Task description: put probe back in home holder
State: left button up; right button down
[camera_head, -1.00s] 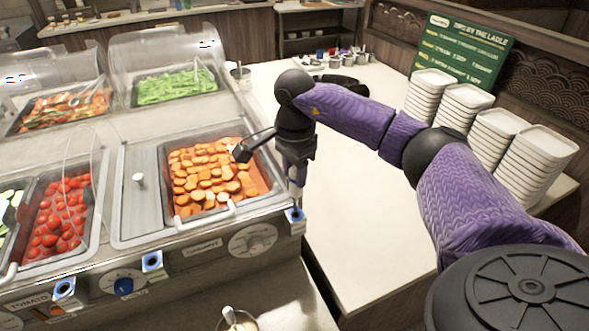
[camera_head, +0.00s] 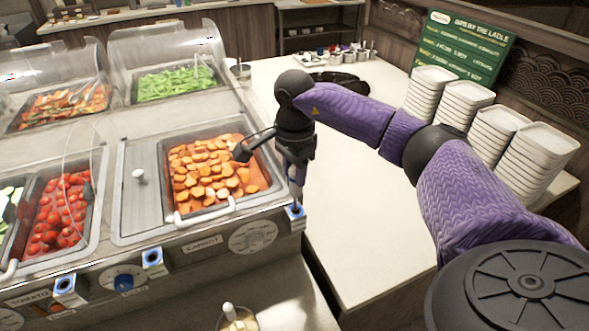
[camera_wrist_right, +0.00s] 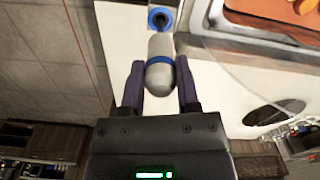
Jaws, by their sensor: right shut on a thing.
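My right gripper (camera_wrist_right: 160,88) is shut on the probe (camera_wrist_right: 160,70), a grey rounded handle with a blue band. In the head view the right gripper (camera_head: 297,180) points down at the front right corner of the sauce counter, beside the carrot well. A blue-ringed holder (camera_wrist_right: 160,17) lies just beyond the probe's far end in the wrist view. The same holder (camera_head: 295,212) shows right below the gripper in the head view. Whether the probe's tip is inside it is hidden. My left gripper is not in view.
Two more blue holders (camera_head: 153,258) (camera_head: 66,288) sit along the counter front near the knobs. The carrot well (camera_head: 166,190) is left of the gripper, with a black handle over it. Stacked white dishes (camera_head: 470,97) stand on the right-hand worktop, clear in its middle.

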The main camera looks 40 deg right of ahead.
aim_at(294, 189)
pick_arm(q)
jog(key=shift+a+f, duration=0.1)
pick_arm(e)
jog(key=shift+f, duration=0.15)
jog(key=shift+f+b, duration=0.5)
jog(key=shift+f, duration=0.1)
jog(key=shift+f+b, duration=0.3)
jog(key=shift+f, duration=0.1)
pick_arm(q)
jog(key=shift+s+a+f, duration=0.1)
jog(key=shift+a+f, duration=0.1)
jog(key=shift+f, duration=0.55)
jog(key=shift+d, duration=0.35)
pick_arm(e)
jog(key=shift+f, duration=0.1)
jog(key=shift+f+b, duration=0.3)
jog(key=shift+f, duration=0.05)
jog(key=shift+f+b, duration=0.65)
jog(key=shift+f, duration=0.25)
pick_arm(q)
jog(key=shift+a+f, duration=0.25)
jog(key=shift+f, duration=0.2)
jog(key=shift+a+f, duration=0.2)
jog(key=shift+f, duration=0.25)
